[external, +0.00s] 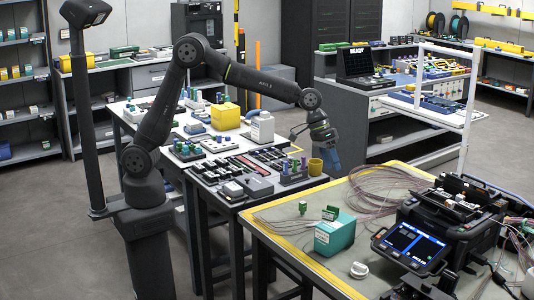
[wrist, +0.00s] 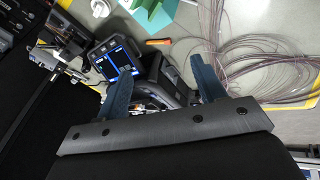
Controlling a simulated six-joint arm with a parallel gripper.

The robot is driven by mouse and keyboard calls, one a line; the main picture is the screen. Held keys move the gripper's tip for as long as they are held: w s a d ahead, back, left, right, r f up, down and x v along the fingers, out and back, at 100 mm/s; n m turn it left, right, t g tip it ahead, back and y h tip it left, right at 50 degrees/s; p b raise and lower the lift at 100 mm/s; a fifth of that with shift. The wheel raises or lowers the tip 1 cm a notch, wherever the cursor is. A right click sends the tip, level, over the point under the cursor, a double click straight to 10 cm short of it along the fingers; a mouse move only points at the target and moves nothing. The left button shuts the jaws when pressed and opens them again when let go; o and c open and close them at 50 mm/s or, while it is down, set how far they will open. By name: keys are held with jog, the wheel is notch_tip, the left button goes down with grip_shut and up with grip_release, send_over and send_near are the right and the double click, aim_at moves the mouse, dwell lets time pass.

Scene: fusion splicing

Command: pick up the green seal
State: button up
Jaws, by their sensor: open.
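A small green piece (external: 303,207) stands on the grey mat, left of a teal box (external: 335,236). Another green piece (external: 330,212) shows at the top of that box. I cannot tell which one is the green seal. My gripper (external: 330,163) hangs above the gap between the two tables, behind and apart from both green pieces. In the wrist view, my gripper (wrist: 162,63) has its two blue fingers spread with nothing held between them. The teal box (wrist: 152,14) is partly cut off at the top of that view.
A fusion splicer (external: 450,225) with a lit screen (external: 410,245) stands at the right of the mat. Loose fibre coils (external: 375,188) lie behind the box. A white round cap (external: 359,270) lies in front.

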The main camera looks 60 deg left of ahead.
jog(key=s+a+r+m, duration=0.2)
jog(key=s+m, duration=0.3)
jog(key=m, duration=0.5)
send_over(329, 208)
jog(key=s+a, duration=0.1)
jog(key=s, duration=0.1)
notch_tip(329, 208, down, 11)
jog(key=shift+x, duration=2.75)
jog(key=shift+w, duration=0.15)
jog(key=c, duration=1.1)
jog(key=shift+r, duration=0.1)
jog(key=shift+c, duration=0.2)
